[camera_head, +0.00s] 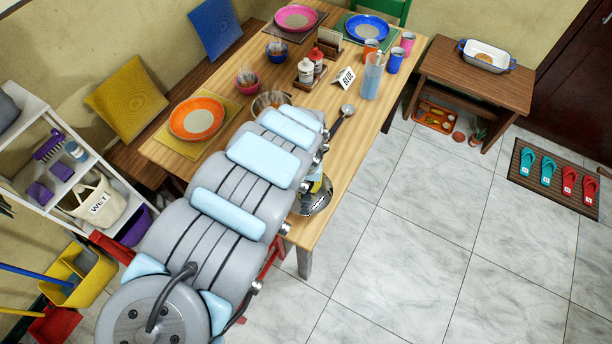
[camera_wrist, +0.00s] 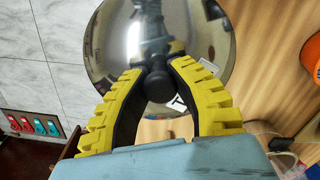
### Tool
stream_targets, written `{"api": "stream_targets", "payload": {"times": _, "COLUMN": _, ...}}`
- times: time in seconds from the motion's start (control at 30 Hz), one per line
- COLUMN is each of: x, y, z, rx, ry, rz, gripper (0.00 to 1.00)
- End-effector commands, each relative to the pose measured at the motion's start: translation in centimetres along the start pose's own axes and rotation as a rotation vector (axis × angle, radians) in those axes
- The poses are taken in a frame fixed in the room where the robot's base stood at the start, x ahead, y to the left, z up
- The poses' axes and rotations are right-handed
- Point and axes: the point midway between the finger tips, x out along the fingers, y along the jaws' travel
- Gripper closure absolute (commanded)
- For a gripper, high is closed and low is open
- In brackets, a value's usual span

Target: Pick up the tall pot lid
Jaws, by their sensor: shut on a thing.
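The tall pot lid (camera_wrist: 205,35) is a shiny, mirror-like metal disc with a dark round knob (camera_wrist: 158,86). In the wrist view my gripper (camera_wrist: 158,68) has its two yellow ribbed fingers closed around this knob. In the head view part of the lid (camera_head: 316,204) shows near the table's front corner, beyond my arm. Only a bit of my gripper (camera_head: 315,186) shows there, as my arm hides most of it. I cannot tell whether the lid touches the table or is held above it.
The wooden table (camera_head: 352,160) holds a ladle (camera_head: 346,111), a metal bowl (camera_head: 272,100), a "BLUE" sign (camera_head: 346,79), a pitcher (camera_head: 372,77), cups and plates. A side table (camera_head: 477,77) stands back right.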

Motion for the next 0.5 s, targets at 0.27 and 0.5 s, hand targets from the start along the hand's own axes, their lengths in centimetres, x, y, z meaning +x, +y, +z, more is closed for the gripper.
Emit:
{"api": "stream_targets", "payload": {"times": 0.27, "x": -1.9, "y": 0.2, "z": 2.5, "rx": 0.000, "ry": 0.000, "rz": -0.004, "gripper": 1.00}}
{"api": "stream_targets", "payload": {"times": 0.5, "x": -2.6, "y": 0.3, "z": 4.3, "rx": -0.004, "ry": 0.001, "rz": -0.004, "gripper": 1.00}}
